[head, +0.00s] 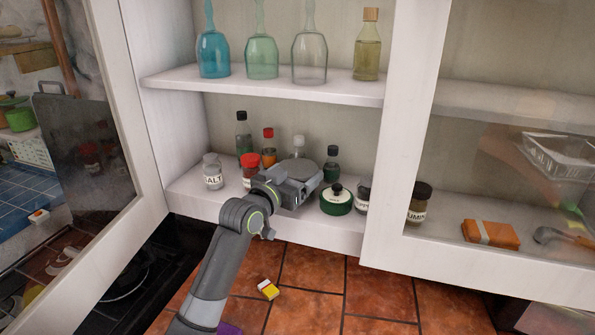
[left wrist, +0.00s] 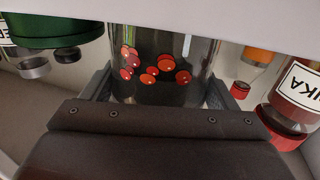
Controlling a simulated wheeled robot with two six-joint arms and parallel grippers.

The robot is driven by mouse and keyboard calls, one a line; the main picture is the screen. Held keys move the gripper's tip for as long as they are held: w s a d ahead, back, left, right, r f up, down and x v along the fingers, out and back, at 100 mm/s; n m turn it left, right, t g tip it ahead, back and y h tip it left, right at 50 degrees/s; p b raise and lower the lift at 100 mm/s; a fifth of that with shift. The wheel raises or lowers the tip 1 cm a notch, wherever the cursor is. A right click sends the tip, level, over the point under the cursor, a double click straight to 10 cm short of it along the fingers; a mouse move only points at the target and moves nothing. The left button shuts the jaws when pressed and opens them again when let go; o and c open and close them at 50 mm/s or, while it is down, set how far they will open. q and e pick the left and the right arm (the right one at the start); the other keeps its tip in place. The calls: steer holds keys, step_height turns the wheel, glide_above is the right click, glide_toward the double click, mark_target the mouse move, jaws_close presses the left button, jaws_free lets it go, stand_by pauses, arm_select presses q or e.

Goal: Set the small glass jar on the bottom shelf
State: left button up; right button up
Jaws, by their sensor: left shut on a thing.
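My left gripper (head: 300,188) reaches in from the lower left to the front of the bottom shelf (head: 290,226) of the open cabinet. My right gripper is not in view.
On the bottom shelf, a salt jar (head: 212,172) and red-lidded jar (head: 250,166) stand left of the gripper. A green lidded pot (head: 336,202) and dark-lidded jar (head: 363,195) stand right. Bottles stand behind. The upper shelf (head: 270,87) holds glasses. An open glass door (head: 110,130) is at left.

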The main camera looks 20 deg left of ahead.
arm_select(q)
steer(key=o, duration=1.1)
steer(key=shift+f, duration=0.1)
steer(key=shift+r, duration=0.25)
steer(key=shift+s+f, duration=0.15)
steer(key=shift+s, duration=0.15)
steer(key=b+v, duration=0.3)
steer(key=v, duration=0.8)
steer(key=shift+s, duration=0.25)
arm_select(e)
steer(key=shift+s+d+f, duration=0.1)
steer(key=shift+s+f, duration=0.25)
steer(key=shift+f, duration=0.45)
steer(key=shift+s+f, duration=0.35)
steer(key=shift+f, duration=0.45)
arm_select(q)
steer(key=shift+a, duration=0.1)
